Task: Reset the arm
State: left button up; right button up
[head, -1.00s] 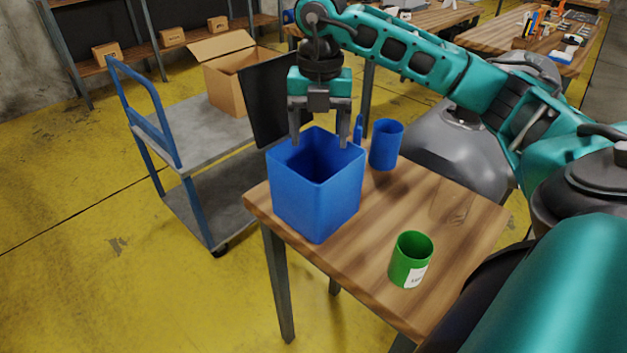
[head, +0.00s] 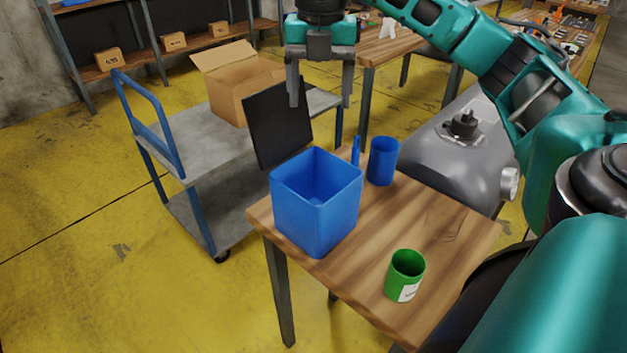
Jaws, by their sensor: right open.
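My right gripper (head: 320,98) hangs fingers-down above and behind the blue bin, clear of it. Its two fingers are apart with nothing between them. The blue square bin (head: 316,218) stands upright on the wooden table (head: 438,225), and its visible inside looks empty except for a small blurred spot at the bottom. A blue cup (head: 383,161) stands behind the bin to the right. A green cup (head: 405,276) with a white label stands near the table's front right. My left gripper does not show.
A grey cart (head: 205,140) with a blue handle stands left of the table, carrying an open cardboard box (head: 238,92). A dark panel (head: 279,122) stands upright at the cart's right end. A thin blue item (head: 355,150) stands behind the bin. Shelves and other tables are at the back.

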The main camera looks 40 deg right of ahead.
jog(key=shift+r, duration=0.25)
dwell(0.3)
